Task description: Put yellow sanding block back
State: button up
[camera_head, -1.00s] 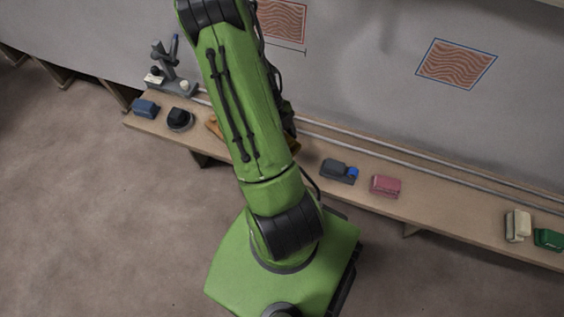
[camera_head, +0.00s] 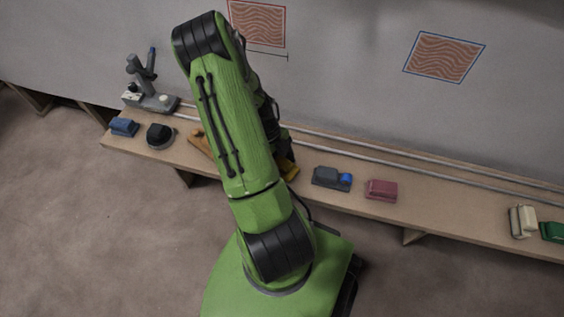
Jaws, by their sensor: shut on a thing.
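A yellow block (camera_head: 290,169), which looks like the yellow sanding block, shows in part at the right edge of my green arm, at the height of the bench. My arm hides the rest of it. The dark end of my arm with my gripper (camera_head: 283,154) comes down just above and against this block, mostly hidden behind the green link. The fingers do not show clearly, but my gripper is shut on the block. Whether the block touches the bench top cannot be told.
The long wooden bench (camera_head: 418,207) runs along the wall with two rails. On it are a grey-blue block (camera_head: 331,178), a pink block (camera_head: 381,190), a cream block (camera_head: 523,221), a green block (camera_head: 553,231), an orange-brown tool (camera_head: 200,142), a black round tool (camera_head: 160,135) and a blue block (camera_head: 124,127).

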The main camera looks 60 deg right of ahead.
jog(key=o, duration=1.1)
jog(key=p+v, duration=0.4)
jog(key=v, duration=0.7)
jog(key=shift+w+r, duration=0.1)
jog(key=shift+r, duration=0.05)
jog(key=w+a+r+n+t+h, duration=0.1)
jog(key=w+a+r+n+t, duration=0.25)
jog(key=a+r+n, duration=0.55)
jog(key=w+a+r+n+t+h, duration=0.1)
jog(key=w+a+r+n+t, duration=0.1)
jog(key=w+a+r+n, duration=0.55)
jog(key=s+a+r+n+t, duration=0.1)
jog(key=s+a+r+n, duration=0.1)
jog(key=n, duration=0.5)
jog(key=s+a+r+n+t, duration=0.2)
jog(key=s+a+r+n, duration=0.1)
jog(key=n, duration=0.5)
jog(key=s+a+r+n+t+y, duration=0.1)
jog(key=s+a+r+n, duration=0.2)
jog(key=s+a+n, duration=0.2)
jog(key=shift+a+r+n, duration=0.15)
jog(key=shift+a+n, duration=0.4)
jog(key=shift+n, duration=0.6)
